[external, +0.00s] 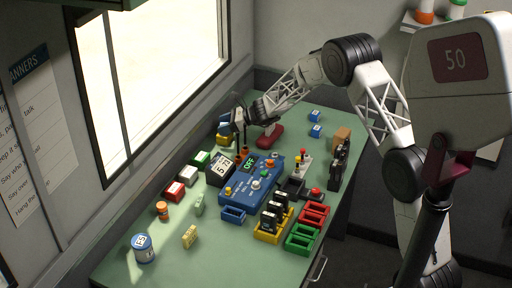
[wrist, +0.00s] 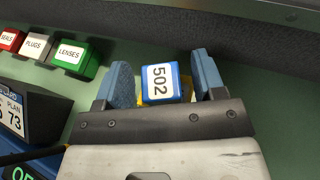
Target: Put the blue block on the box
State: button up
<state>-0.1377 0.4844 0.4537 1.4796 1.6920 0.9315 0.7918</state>
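A blue block (wrist: 160,82) with a white "502" label sits between the two fingers of my gripper (wrist: 164,82) in the wrist view. A visible gap lies on each side of it, so my gripper is open around it. Yellow shows beneath and beside the block. In the external view the blue block (external: 224,128) is at the far left of the table, over a yellow piece, partly hidden by my gripper (external: 238,120). A brown box (external: 341,137) stands at the right edge. Smaller red (external: 173,190), white (external: 187,175) and green (external: 201,159) labelled boxes stand at left.
Two other blue blocks (external: 314,116) (external: 316,131) stand at the far right. A blue control panel (external: 252,182) and a dark display (external: 220,171) fill the middle. Red, green and yellow trays (external: 302,238) stand at front right. A window wall borders the left side.

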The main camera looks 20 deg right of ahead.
jog(key=shift+r, duration=0.2)
jog(key=v, duration=1.2)
jog(key=shift+r, duration=0.1)
dwell(0.8)
jog(key=s+d+r+n+g+h, duration=0.15)
jog(key=s+r+n, duration=0.35)
jog(key=s, duration=0.5)
jog(key=s+d+r+n+g+h, duration=0.1)
jog(key=s+d+r+n+h, duration=0.15)
jog(key=s+r, duration=0.65)
jog(key=s+d+r+n+g+h, duration=0.15)
jog(key=s+r+n, duration=0.35)
jog(key=s, duration=0.5)
jog(key=s+d+r+n+h, duration=0.1)
jog(key=s+d+n+h, duration=0.2)
jog(key=s, duration=1.3)
jog(key=s+d+r+n+t+h, duration=0.1)
jog(key=s+d+n+h, duration=0.3)
jog(key=s, duration=1.3)
jog(key=d+n, duration=0.3)
jog(key=d, duration=0.2)
jog(key=shift+s, duration=0.2)
